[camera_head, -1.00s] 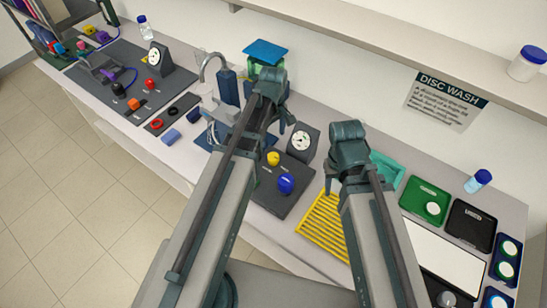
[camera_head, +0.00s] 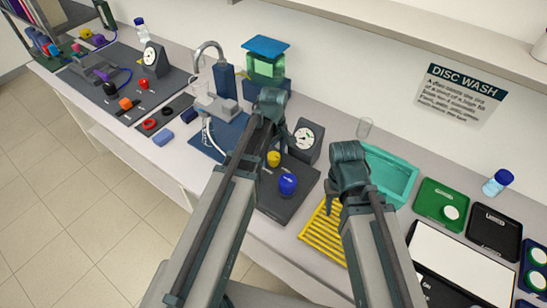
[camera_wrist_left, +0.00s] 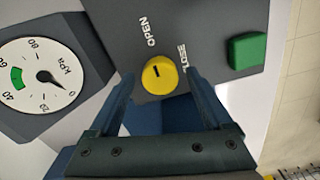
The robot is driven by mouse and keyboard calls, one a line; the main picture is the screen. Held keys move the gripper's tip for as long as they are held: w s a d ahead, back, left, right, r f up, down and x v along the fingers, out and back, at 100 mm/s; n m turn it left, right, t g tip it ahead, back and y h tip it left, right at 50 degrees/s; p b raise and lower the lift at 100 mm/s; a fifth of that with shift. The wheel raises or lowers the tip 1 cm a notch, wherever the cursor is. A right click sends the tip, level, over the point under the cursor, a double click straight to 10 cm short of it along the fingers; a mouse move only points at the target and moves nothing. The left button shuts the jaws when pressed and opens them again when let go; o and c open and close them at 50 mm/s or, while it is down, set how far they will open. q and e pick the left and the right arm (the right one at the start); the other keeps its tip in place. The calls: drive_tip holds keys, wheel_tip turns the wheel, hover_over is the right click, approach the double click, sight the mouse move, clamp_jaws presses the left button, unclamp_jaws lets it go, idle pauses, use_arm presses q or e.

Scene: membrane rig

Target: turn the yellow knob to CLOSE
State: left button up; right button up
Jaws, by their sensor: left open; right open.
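The yellow knob (camera_head: 273,159) sits on a dark panel (camera_head: 290,205) beside a blue knob (camera_head: 288,184). In the left wrist view the yellow knob (camera_wrist_left: 160,77) has a short dark mark pointing roughly up, toward the OPEN label (camera_wrist_left: 147,32). The CLOSE label (camera_wrist_left: 184,57) is to its right. My left gripper (camera_wrist_left: 160,95) is open, with a finger on each side of the knob in that view; contact cannot be told. In the head view the left gripper (camera_head: 281,132) is above the panel. My right gripper (camera_head: 348,178) is open and away from the knob, its fingertips mostly hidden.
A pressure gauge (camera_head: 306,139) stands behind the panel, its needle near 0 in the left wrist view (camera_wrist_left: 38,78). A green block (camera_wrist_left: 248,50) is close to the knob. A yellow rack (camera_head: 322,232) and teal tray (camera_head: 400,177) are to the right; a faucet (camera_head: 211,55) stands left.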

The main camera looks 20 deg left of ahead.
use_arm(q)
clamp_jaws()
idle(0.4)
drive_tip(key=m, duration=0.4)
drive_tip(key=shift+m, duration=0.3)
drive_tip(key=m, duration=0.4)
drive_tip(key=shift+m, duration=0.3)
drive_tip(key=m, duration=0.4)
drive_tip(key=shift+m, duration=2.3)
